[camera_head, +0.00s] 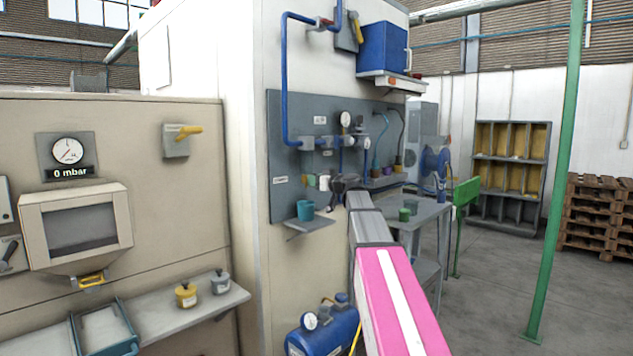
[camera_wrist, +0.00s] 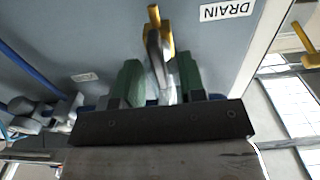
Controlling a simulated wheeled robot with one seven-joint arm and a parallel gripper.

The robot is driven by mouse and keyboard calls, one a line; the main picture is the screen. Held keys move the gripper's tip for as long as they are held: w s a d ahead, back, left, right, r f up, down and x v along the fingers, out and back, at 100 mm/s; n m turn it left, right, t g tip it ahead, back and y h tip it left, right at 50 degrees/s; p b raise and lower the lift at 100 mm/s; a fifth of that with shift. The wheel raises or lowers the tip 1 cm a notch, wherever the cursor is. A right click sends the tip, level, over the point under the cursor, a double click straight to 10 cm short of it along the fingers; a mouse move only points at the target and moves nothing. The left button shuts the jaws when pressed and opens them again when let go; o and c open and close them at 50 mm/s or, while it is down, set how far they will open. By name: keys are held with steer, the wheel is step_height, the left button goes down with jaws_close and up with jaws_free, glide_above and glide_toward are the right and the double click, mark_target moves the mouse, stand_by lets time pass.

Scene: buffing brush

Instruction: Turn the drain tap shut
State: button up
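My gripper (camera_wrist: 160,77) has two green fingers, one on each side of the tap's grey part. The fingers are apart, and I see no clear firm contact. The yellow end sticks out beyond the fingertips, slightly tilted. In the head view my gripper (camera_head: 324,183) is at the lower part of the panel, and the tap is mostly hidden there.
A teal cup (camera_head: 305,210) stands on a small shelf (camera_head: 308,226) below the gripper. Blue pipes and a gauge (camera_head: 345,119) are on the panel. A grey table (camera_head: 425,213) stands to the right, a blue compressor (camera_head: 325,330) below. Open floor lies to the right.

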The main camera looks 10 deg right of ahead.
jaws_close()
steer(key=shift+m, duration=0.3)
steer(key=shift+w+d+f+m, duration=0.1)
steer(key=shift+m, duration=2.75)
steer(key=shift+d+f+m, duration=0.1)
steer(key=shift+m, duration=2.8)
steer(key=shift+w+d+f+m, duration=0.1)
steer(key=shift+m, duration=2.75)
